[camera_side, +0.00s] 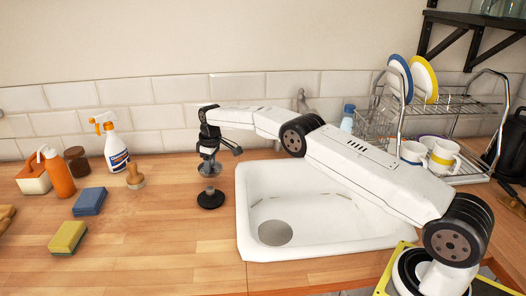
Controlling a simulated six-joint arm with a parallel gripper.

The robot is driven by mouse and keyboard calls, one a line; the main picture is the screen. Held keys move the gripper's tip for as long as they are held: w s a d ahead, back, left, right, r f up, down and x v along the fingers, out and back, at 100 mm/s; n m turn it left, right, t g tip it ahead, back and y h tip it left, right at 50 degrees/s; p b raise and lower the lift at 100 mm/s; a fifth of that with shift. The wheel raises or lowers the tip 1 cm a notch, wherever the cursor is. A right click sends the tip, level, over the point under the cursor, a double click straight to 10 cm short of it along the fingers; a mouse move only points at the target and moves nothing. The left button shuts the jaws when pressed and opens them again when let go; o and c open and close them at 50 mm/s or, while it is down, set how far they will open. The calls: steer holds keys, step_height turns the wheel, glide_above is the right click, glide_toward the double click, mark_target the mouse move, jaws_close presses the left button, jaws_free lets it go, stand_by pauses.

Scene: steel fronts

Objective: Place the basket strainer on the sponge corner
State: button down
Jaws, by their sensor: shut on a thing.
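My gripper (208,152) points down over the counter left of the sink. It is shut on the basket strainer (209,170), a small grey metal disc-like piece held above the counter. The jaws hide its upper part. A blue sponge (90,201) and a yellow sponge with a green underside (68,238) lie apart on the wooden counter at the left, well away from my gripper.
A black round stopper (210,199) stands just below the strainer. A wooden brush (134,177), a spray bottle (115,146), an orange bottle (60,174) and a brown jar (77,160) stand at the back left. The white sink (300,240) is at the right.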

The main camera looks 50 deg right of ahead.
mark_target(214, 171)
steer(key=shift+w+f, duration=0.1)
steer(key=shift+f, duration=1.6)
steer(key=shift+f, duration=0.15)
steer(key=shift+c, duration=1.9)
jaws_free()
steer(key=shift+s+d+r, duration=0.1)
steer(key=shift+s+r, duration=0.1)
steer(key=shift+r, duration=1.85)
steer(key=shift+s+d+r, duration=0.1)
steer(key=shift+s+r, duration=0.15)
steer(key=shift+r, duration=1.75)
steer(key=shift+s+d+r, duration=0.1)
steer(key=shift+s+r, duration=0.1)
steer(key=shift+r, duration=1.85)
steer(key=shift+s, duration=0.1)
